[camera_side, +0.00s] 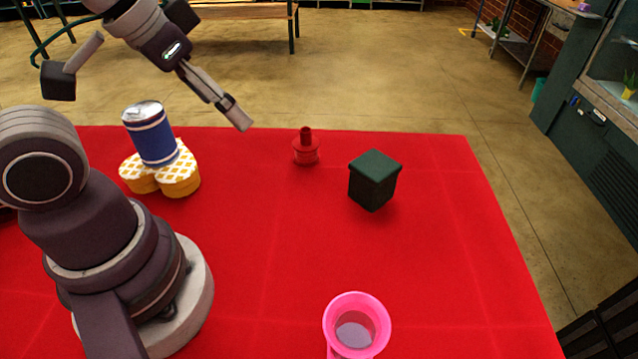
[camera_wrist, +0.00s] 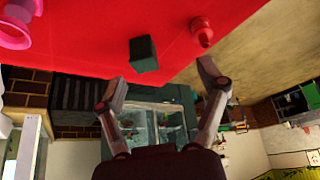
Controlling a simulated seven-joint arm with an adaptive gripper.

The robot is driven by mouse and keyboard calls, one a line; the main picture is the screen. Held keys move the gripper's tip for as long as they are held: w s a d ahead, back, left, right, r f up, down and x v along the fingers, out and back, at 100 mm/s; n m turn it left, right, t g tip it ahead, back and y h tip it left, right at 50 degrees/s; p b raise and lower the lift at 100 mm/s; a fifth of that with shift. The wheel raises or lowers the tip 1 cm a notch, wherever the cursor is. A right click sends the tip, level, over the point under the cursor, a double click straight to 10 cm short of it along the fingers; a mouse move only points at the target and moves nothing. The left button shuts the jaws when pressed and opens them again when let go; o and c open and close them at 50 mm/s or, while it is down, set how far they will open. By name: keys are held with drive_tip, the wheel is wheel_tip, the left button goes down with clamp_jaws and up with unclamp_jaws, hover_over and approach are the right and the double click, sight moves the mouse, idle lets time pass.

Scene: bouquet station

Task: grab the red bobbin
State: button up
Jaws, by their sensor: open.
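The red bobbin (camera_side: 306,152) stands upright near the far edge of the red table in the side view. It also shows at the top of the wrist view (camera_wrist: 203,36). My gripper (camera_side: 243,122) is above the table's far edge, to the left of the bobbin and higher than it in the side view. In the wrist view my gripper (camera_wrist: 163,75) has its two fingers spread wide apart with nothing between them. The bobbin lies beyond the right fingertip there, apart from it. In the side view the fingers overlap and look like one.
A dark green box (camera_side: 373,181) sits right of the bobbin; it also shows in the wrist view (camera_wrist: 144,55). A pink cup (camera_side: 357,325) is at the front. A blue can (camera_side: 151,136) rests on yellow-and-white patterned round tins (camera_side: 180,178) at left. The red table (camera_side: 270,260) is clear in the middle.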

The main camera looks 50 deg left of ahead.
idle(0.4)
drive_tip(key=c, duration=0.3)
drive_tip(key=shift+c, duration=0.2)
drive_tip(key=n+g+y, duration=0.1)
drive_tip(key=n, duration=0.3)
approach(304, 130)
drive_tip(key=x, duration=1)
drive_tip(key=shift+f, duration=0.1)
